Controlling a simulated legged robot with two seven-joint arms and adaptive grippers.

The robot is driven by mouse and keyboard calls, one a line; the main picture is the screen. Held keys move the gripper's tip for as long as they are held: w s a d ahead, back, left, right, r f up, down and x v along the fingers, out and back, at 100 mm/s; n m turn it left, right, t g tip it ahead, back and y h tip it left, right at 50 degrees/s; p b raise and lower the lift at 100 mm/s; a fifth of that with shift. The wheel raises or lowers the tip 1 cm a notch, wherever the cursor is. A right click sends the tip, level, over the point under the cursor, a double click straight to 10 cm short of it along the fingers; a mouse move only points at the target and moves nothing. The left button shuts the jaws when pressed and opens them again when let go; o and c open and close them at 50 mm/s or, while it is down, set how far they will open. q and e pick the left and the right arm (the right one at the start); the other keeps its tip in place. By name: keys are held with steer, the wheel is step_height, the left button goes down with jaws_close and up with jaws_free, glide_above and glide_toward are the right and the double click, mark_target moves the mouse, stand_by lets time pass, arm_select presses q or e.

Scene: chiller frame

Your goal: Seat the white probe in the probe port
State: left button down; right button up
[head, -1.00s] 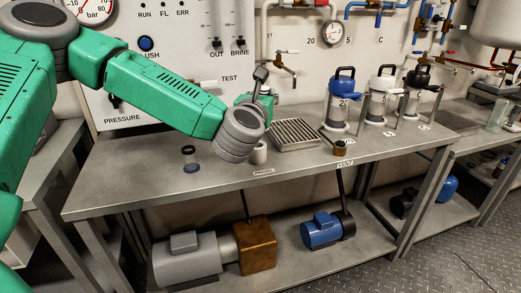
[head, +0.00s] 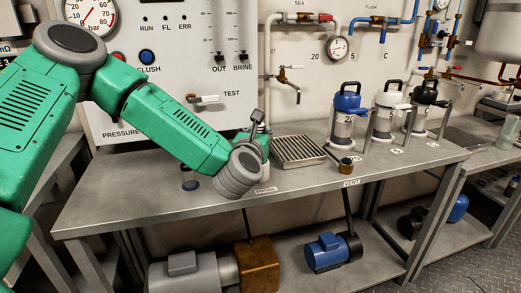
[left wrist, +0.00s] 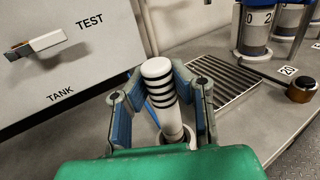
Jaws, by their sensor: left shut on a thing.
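My left gripper (head: 257,118) is over the bench near its front edge, by the label that seems to read PROBE. The probe looks tilted in that view. Below it a pale round collar (left wrist: 178,135) shows, partly behind the green gripper body. I cannot tell whether this is the probe port or part of the probe, nor whether the probe touches it. In the head view my wrist hides the probe. My right gripper is not in view.
Several handled canisters (head: 345,118) stand further right. A small dark ring-shaped item (head: 190,182) is left of my wrist. The panel (head: 165,95) rises behind.

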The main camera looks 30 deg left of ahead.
arm_select(q)
steer(key=shift+a+f, duration=0.1)
steer(key=shift+f, duration=0.3)
steer(key=shift+f+b, duration=0.4)
steer(key=shift+f, duration=1.45)
steer(key=shift+f, duration=0.1)
steer(key=c, duration=1.5)
jaws_free()
steer(key=shift+s, duration=0.15)
